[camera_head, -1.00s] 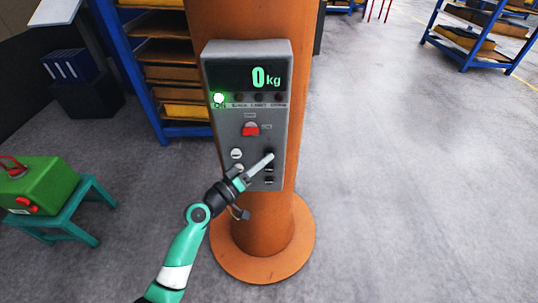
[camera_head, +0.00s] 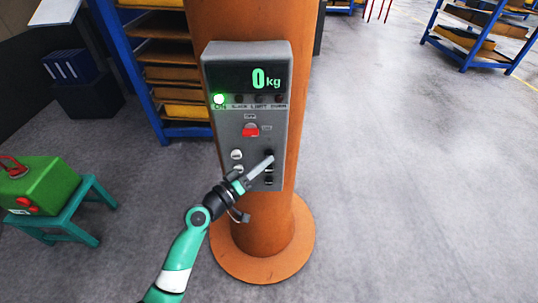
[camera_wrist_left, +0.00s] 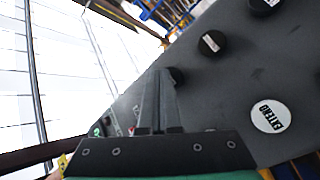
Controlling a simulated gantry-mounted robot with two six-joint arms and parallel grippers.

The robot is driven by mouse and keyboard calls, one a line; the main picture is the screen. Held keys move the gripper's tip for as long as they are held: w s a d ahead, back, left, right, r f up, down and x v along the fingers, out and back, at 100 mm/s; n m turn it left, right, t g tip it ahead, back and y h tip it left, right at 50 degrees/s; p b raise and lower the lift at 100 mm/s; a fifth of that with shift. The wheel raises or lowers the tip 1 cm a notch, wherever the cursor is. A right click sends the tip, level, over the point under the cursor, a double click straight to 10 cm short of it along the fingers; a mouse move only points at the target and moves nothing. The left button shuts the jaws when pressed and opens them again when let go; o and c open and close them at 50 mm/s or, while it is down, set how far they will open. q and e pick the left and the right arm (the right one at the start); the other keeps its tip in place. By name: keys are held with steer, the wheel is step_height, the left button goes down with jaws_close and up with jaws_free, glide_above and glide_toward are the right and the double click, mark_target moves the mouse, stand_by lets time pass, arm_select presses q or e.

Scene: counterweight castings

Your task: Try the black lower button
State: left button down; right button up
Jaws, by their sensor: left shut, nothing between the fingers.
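A grey control panel (camera_head: 221,133) is fixed to an orange column. A column of black buttons runs down its lower right: the top one (camera_wrist_left: 175,75), a middle one (camera_head: 268,169) and a bottom one (camera_head: 268,181). Their labels are too small to read. My left gripper (camera_head: 270,157) is shut and empty, with its tips at the top black button, which they partly cover in the head view. In the left wrist view the fingers (camera_wrist_left: 160,75) overlap that button's edge; I cannot tell whether they touch it. The middle button (camera_wrist_left: 211,43) stands clear of them. My right gripper is not in view.
A red switch (camera_head: 250,130) is above. The display (camera_head: 250,77) reads 0 kg, and the green ON lamp (camera_head: 218,99) is lit. Open floor (camera_head: 400,180) lies right of the column.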

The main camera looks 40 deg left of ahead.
arm_select(q)
steer(key=shift+s+d, duration=0.35)
steer(key=shift+s+d+p, duration=1)
steer(key=shift+s+d, duration=0.75)
steer(key=shift+d, duration=0.05)
